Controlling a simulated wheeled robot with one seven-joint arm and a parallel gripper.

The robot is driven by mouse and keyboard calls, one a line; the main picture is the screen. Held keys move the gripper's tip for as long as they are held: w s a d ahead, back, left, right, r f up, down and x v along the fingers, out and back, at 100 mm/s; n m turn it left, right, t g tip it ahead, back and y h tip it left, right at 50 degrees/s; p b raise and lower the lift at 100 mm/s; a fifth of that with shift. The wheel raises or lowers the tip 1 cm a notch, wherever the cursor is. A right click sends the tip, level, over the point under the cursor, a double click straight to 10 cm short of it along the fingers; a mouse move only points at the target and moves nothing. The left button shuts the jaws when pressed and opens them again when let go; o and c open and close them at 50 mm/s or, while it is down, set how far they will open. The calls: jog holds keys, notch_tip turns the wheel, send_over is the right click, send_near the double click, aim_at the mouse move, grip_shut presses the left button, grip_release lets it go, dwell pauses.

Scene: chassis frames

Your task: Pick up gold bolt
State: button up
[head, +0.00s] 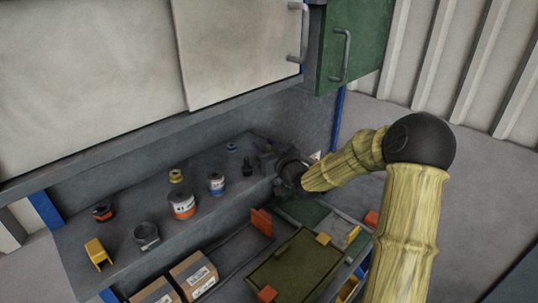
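A small gold piece (176,176), which looks like the gold bolt, stands on the grey shelf (120,212) towards the back. It is too small to make out its thread or head clearly. My gripper (266,158) is dark and lies at the right end of the shelf. It is well to the right of the gold piece and apart from it. Its fingers blend into the dark shelf and wall, so their opening is unclear.
On the shelf are a black bolt-like part (247,168), orange-and-white can (182,205), blue-and-white can (216,183), metal ring (146,236), black-and-orange part (103,211) and yellow bracket (98,254). Cabinets (240,50) overhang above. Boxes (194,275) and a green tray (296,268) lie below.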

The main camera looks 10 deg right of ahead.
jog(key=shift+c, duration=0.3)
grip_shut()
jog(key=shift+r, duration=0.15)
notch_tip(320, 180, up, 10)
jog(key=b, duration=0.2)
jog(key=shift+b, duration=0.4)
jog(key=shift+d, duration=0.1)
